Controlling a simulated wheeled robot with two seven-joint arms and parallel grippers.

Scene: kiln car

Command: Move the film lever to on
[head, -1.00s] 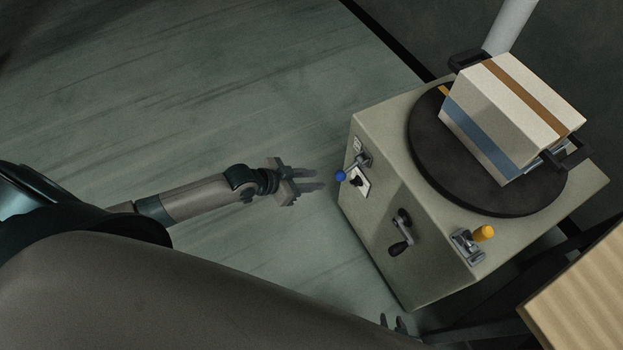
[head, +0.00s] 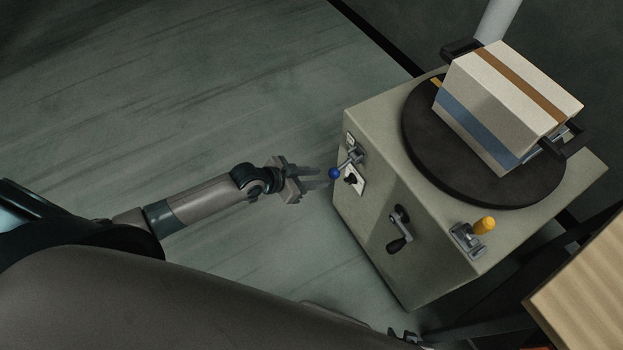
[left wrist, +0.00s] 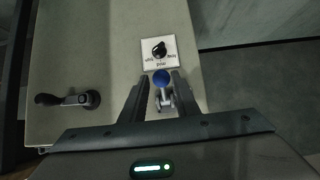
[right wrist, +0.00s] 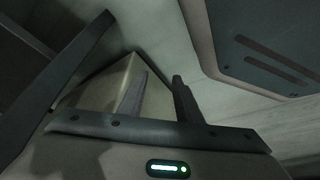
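A lever with a blue ball knob (head: 334,173) sticks out from the front of the beige machine (head: 425,262), at its upper left. It also shows in the left wrist view (left wrist: 162,77). A yellow-handled lever (head: 484,226) sits at the machine's front right edge. I cannot read which lever is labelled film. My left gripper (head: 318,178) is open, its fingertips close to the blue knob. In the left wrist view the knob lies between the fingers; contact cannot be told. My right gripper (right wrist: 164,80) is open and low, mostly hidden in the head view.
A black dial (left wrist: 159,49) on a white plate is beside the blue lever. A dark crank (head: 399,229) projects from the same face. A banded box (head: 510,105) stands on the black turntable (head: 425,150). A wooden top (head: 585,290) is at right. Floor at left is clear.

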